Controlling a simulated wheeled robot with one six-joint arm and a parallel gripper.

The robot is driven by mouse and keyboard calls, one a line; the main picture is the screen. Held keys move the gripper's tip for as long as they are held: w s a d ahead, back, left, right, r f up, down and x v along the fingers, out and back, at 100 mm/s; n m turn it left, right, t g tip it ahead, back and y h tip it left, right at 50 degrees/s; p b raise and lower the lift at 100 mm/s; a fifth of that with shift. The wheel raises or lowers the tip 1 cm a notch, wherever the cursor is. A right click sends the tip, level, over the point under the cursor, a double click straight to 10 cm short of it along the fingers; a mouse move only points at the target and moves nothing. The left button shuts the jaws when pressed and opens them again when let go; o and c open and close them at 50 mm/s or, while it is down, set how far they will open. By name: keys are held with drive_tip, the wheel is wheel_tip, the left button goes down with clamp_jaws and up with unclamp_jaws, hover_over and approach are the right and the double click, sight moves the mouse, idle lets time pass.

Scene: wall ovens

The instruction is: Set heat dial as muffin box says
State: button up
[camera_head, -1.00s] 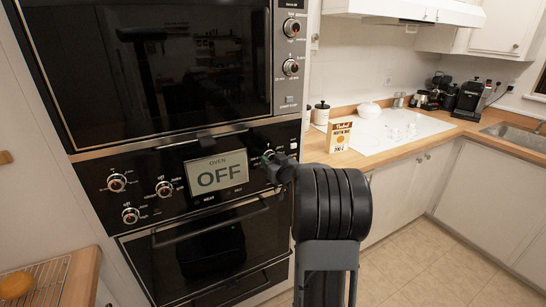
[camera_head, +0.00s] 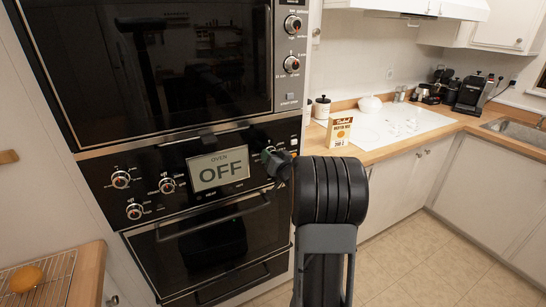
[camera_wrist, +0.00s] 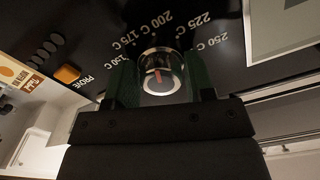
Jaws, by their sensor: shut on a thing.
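The heat dial (camera_wrist: 160,75) is a silver knob with a red pointer on the black oven panel, ringed by labels from 150 C to 250 C. In the wrist view the pointer points roughly up, towards the 200 C side; its exact setting is hard to read. My gripper (camera_wrist: 162,88) is shut on the dial, one green finger on each side. In the head view my gripper (camera_head: 275,160) is at the panel's right end and hides the dial. The muffin box (camera_head: 340,131) stands upright on the counter; its small print is too small to read surely. It also shows in the wrist view (camera_wrist: 22,82).
The oven display (camera_head: 218,169) reads OVEN OFF. Several other knobs, including one at the panel's left (camera_head: 167,185), sit beside it. An oven door handle (camera_head: 212,217) runs below. An orange button (camera_wrist: 67,74) is near my gripper. Floor at the right is clear.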

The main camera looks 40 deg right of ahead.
drive_tip(key=o, duration=0.9)
drive_tip(key=shift+s, duration=0.1)
drive_tip(key=s+a+b, duration=0.1)
drive_tip(key=s+a, duration=0.1)
drive_tip(key=s, duration=1.1)
drive_tip(key=shift+s+b, duration=0.25)
drive_tip(key=shift+b, duration=0.05)
